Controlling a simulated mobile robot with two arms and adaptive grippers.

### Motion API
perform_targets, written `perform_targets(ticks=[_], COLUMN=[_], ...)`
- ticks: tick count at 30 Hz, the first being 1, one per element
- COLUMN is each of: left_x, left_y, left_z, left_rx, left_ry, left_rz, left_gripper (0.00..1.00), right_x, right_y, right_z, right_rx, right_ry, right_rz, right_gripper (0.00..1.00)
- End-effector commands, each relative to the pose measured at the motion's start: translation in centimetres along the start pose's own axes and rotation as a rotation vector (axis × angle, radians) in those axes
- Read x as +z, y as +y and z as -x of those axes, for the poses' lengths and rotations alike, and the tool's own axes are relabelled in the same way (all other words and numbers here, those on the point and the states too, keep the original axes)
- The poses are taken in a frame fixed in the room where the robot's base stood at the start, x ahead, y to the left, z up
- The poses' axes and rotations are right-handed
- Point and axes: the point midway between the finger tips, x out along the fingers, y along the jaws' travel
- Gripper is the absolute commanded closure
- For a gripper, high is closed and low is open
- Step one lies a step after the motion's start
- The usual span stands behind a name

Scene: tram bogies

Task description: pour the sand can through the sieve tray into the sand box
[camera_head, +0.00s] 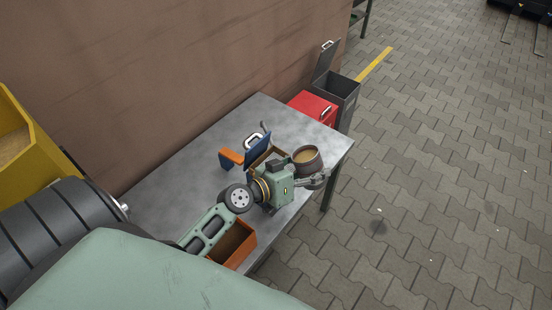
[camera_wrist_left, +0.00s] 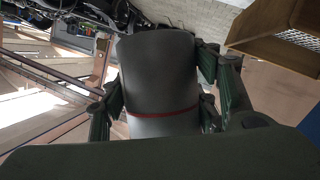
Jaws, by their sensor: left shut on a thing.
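My left gripper (camera_head: 318,180) is shut on the sand can (camera_head: 306,158), a dark round can with tan sand showing in its open top. The can is held near the right end of the grey table and looks roughly upright. In the left wrist view the grey can (camera_wrist_left: 160,85) with a red band sits between the two fingers (camera_wrist_left: 163,100). A brown wooden frame with mesh, seemingly the sieve tray (camera_wrist_left: 270,40), is at the upper right there, apart from the can. In the head view a brown frame (camera_head: 263,157) shows partly behind my wrist. My right gripper is not in view.
An orange-brown open box (camera_head: 235,245) is partly hidden by my left arm. A grey lidded bin (camera_head: 345,90) stands beyond. A yellow container (camera_head: 35,150) is left.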

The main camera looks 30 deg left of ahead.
Motion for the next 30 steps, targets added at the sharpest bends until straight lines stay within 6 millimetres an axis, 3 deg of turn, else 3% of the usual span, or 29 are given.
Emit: perform_targets(ticks=[30], left_x=[-0.71], left_y=[-0.08], left_z=[0.30], left_rx=[0.022], left_ry=[0.017], left_rz=[0.055], left_gripper=[0.72], right_x=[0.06], right_y=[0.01], right_z=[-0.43], right_rx=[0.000], right_ry=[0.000], right_rz=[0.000], right_gripper=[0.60])
